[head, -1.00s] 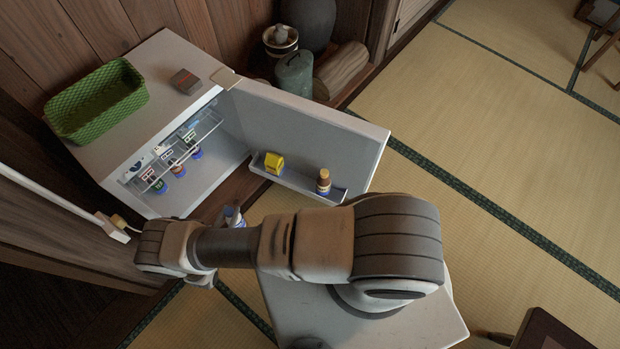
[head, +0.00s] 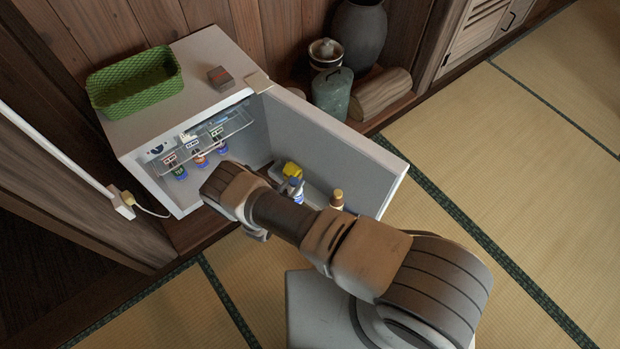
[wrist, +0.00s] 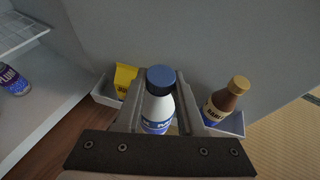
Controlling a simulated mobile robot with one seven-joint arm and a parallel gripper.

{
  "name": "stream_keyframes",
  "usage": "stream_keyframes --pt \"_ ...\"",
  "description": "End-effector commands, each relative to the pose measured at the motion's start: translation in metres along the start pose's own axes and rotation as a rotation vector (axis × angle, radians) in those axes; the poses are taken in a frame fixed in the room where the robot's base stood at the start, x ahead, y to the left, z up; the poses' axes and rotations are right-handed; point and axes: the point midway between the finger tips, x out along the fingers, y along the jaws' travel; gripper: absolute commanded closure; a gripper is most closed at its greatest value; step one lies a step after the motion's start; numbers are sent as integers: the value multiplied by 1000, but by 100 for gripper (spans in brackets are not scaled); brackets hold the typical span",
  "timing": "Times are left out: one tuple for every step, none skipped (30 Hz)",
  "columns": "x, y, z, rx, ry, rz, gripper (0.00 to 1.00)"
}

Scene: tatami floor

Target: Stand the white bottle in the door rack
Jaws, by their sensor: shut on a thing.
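The white bottle (wrist: 158,108) with a dark blue cap and blue label is between the two fingers of my gripper (wrist: 161,90), which is shut on it. In the head view the white bottle (head: 295,189) shows just past my wrist, in front of the open fridge door. The door rack (wrist: 104,94) is a pale tray along the door's inner side, also in the head view (head: 317,198). In the wrist view the bottle overlaps the middle of the rack, between a yellow carton (wrist: 125,78) and a brown bottle (wrist: 226,99). Its base is hidden, so contact cannot be told.
The small fridge (head: 185,208) stands open at the left, with several bottles below a wire shelf (head: 215,130). A green basket (head: 135,85) and a small box (head: 221,78) are on top. Tatami at the right is clear.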

Motion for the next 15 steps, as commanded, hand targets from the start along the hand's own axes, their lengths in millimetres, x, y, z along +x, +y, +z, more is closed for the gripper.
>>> stream_keyframes --pt "14 -4 5 2 -2 -3 100" --pt "20 -6 7 1 -3 -4 100" --pt "29 -8 11 0 -3 -3 100" --pt "36 -10 14 1 -3 -4 100" --pt "41 -11 16 0 -2 -3 100" --pt "49 -14 19 1 -2 -4 100" --pt "55 -15 21 1 -3 -3 100" --pt "60 -16 24 1 -3 -2 100" --pt "67 -18 27 2 -3 -3 100" --pt "72 -19 29 1 -2 -2 100" --pt "75 -19 25 0 0 -1 100" --pt "77 -19 14 0 1 0 100" --pt "78 -19 11 0 0 0 100" --pt "80 -19 8 0 0 0 100" --pt "81 -18 5 0 -2 0 100"
